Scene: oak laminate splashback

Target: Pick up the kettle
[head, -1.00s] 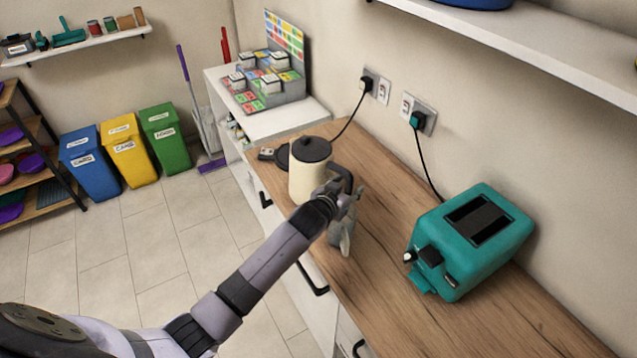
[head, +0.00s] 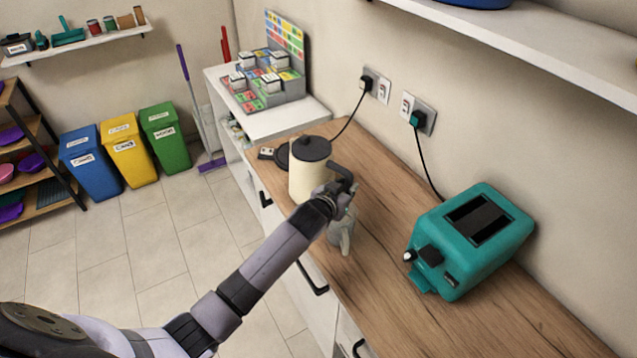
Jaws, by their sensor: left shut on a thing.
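The cream kettle (head: 307,180) with a dark lid stands upright near the far end of the wooden counter. Its black handle (head: 342,172) points to the right, towards my left gripper. My left gripper (head: 342,196) is at the handle and shut on it; the fingers are partly hidden by the wrist. The kettle shows no clear gap from the counter, but its underside is partly hidden by my arm. My right gripper is not in view.
A black disc (head: 283,157) lies left of the kettle. A teal toaster (head: 470,245) stands at right. The wooden counter (head: 385,200) between is clear. A shelf (head: 560,50) overhangs at upper right.

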